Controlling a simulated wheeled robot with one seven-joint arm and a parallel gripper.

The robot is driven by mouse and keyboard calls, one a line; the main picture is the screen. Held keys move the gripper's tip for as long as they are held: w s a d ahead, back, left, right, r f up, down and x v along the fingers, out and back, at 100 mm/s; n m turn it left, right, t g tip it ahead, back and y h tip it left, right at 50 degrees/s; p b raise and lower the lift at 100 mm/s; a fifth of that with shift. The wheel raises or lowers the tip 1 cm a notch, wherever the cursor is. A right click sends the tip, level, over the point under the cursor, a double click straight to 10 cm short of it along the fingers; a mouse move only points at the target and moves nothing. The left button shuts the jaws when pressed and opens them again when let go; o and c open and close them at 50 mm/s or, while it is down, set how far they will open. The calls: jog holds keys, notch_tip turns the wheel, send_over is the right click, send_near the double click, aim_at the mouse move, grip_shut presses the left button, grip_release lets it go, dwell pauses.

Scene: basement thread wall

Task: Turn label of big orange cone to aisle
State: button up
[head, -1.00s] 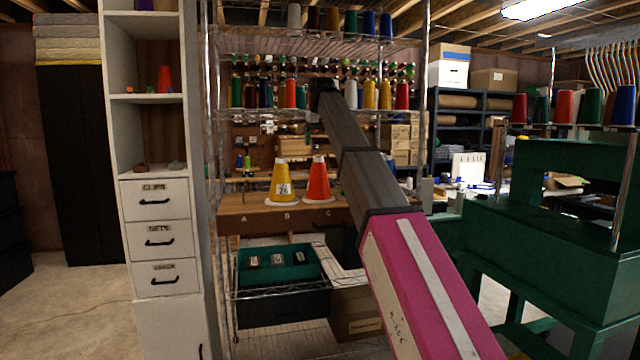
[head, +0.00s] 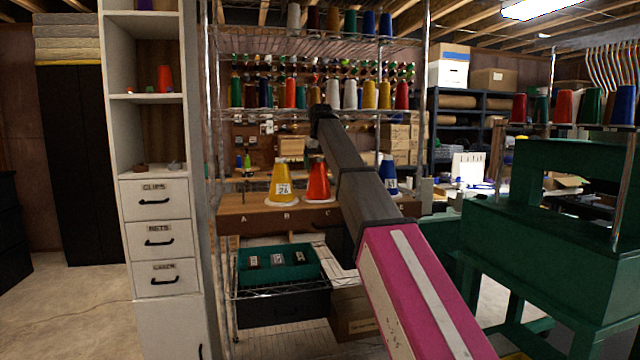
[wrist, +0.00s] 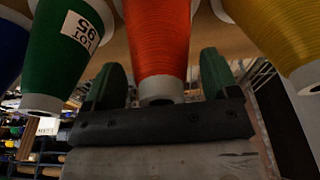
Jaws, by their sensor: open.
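The big orange cone (head: 318,182) stands upright on a brown wooden shelf (head: 245,206), between a yellow cone (head: 283,186) with a white label and my arm. No label shows on the orange cone in either view. In the wrist view, which looks upside down, the orange cone (wrist: 158,45) rises between the two green fingers of my gripper (wrist: 160,85). The fingers are apart, with a gap visible on each side of the cone. In the head view my gripper is hidden or cannot be made out.
A green cone (wrist: 62,50) labelled "LOT 95" stands beside the orange one; my arm hides it in the head view. A blue cone (head: 388,176) stands farther right. The yellow cone (wrist: 275,35) is close on the other side. A wire shelf of spools (head: 300,108) hangs above.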

jog(key=c, duration=0.8)
jog(key=shift+r, duration=0.2)
jog(key=n, duration=0.3)
jog(key=shift+n+y, duration=0.3)
jog(key=shift+n, duration=0.1)
jog(key=n, duration=0.4)
jog(key=shift+g+y, duration=0.4)
jog(key=n+g, duration=0.1)
jog(key=n, duration=0.5)
jog(key=shift+n, duration=0.4)
